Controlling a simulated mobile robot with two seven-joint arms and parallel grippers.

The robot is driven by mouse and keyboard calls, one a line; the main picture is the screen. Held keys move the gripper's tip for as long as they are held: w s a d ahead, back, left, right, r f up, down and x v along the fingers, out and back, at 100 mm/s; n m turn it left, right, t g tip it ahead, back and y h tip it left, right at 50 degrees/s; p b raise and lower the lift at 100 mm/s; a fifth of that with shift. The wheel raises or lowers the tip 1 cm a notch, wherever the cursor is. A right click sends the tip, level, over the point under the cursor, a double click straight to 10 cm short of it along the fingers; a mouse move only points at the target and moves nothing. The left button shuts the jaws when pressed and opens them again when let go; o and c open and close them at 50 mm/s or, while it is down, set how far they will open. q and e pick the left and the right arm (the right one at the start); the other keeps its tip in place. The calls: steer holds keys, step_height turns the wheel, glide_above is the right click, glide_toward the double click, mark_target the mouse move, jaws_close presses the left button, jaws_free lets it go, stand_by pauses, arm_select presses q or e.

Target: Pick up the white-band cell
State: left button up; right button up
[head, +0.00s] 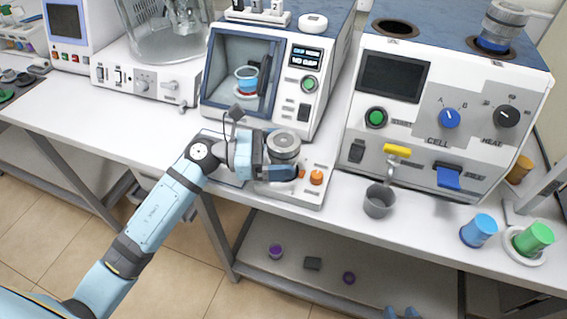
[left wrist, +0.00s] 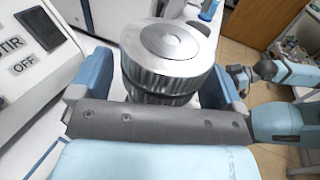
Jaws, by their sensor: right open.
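A ribbed metal cell with a round lid (head: 284,146) stands upright at the small white unit with orange knobs. It fills the middle of the left wrist view (left wrist: 168,50). Its band is hidden, so I cannot tell its colour. My left gripper (head: 270,160) has its fingers on either side of this cell; the left wrist view also shows them (left wrist: 165,95). I cannot tell whether they press on it. A second metal cell with a blue band (head: 493,28) sits in the right machine's top. My right gripper (head: 403,313) barely shows at the bottom edge, open.
The white unit (head: 318,190) lies at the table's front edge. Behind it is a machine with a windowed chamber (head: 300,110). To the right stand a grey cup (head: 379,201), a blue cup (head: 479,230) and a green cup (head: 534,238). A lower shelf (head: 315,290) holds small items.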

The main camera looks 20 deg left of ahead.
arm_select(q)
steer(key=c, duration=1.1)
steer(key=shift+r, duration=0.1)
steer(key=shift+r+p, duration=0.95)
steer(key=shift+r, duration=9.05)
steer(key=shift+f, duration=0.1)
